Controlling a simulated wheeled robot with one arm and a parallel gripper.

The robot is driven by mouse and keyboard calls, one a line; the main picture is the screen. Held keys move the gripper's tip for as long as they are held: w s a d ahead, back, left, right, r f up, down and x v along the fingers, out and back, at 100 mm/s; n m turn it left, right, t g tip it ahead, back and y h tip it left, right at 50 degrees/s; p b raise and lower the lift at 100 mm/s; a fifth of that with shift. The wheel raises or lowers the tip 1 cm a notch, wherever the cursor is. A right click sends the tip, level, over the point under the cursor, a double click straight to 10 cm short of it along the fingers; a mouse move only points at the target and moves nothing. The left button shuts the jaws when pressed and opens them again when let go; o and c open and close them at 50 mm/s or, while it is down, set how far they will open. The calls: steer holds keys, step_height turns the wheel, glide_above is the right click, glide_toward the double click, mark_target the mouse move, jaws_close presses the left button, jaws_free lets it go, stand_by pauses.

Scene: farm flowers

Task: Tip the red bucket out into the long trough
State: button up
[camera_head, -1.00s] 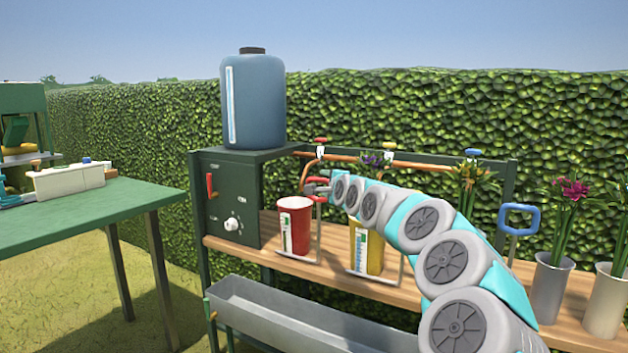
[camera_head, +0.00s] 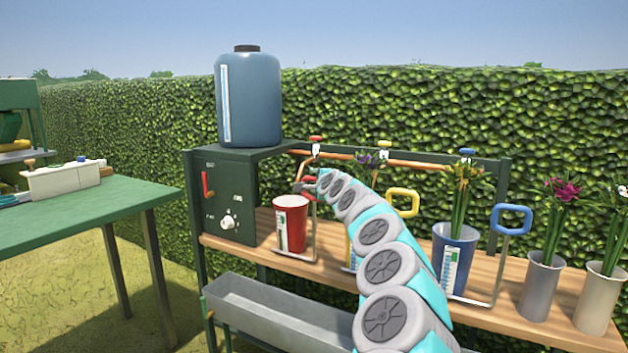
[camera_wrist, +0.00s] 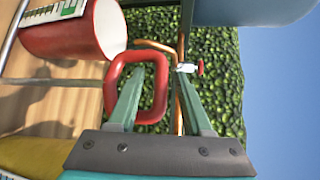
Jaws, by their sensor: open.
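The red bucket (camera_head: 291,226) stands upright on the wooden shelf, with a white label and a scale on its side. It also shows tipped sideways by the camera angle at top left of the wrist view (camera_wrist: 62,38). Its red loop handle (camera_wrist: 163,92) is in front of my gripper (camera_wrist: 160,85). My gripper is open; one side of the loop lies between the fingers, and the left finger overlaps the loop's opening. In the head view my gripper (camera_head: 312,184) is small beside the bucket's top. The long grey trough (camera_head: 275,312) is below the shelf's front, partly hidden by my arm.
A dark green box (camera_head: 222,190) bearing a blue tank (camera_head: 249,100) stands left of the bucket. A yellow-handled bucket (camera_head: 404,203) and a blue bucket (camera_head: 455,258) with flowers stand right. Taps line a copper pipe (camera_head: 345,159) behind. A green table (camera_head: 80,214) is at left.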

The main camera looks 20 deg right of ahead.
stand_by(0.3)
jaws_close()
stand_by(0.3)
stand_by(1.0)
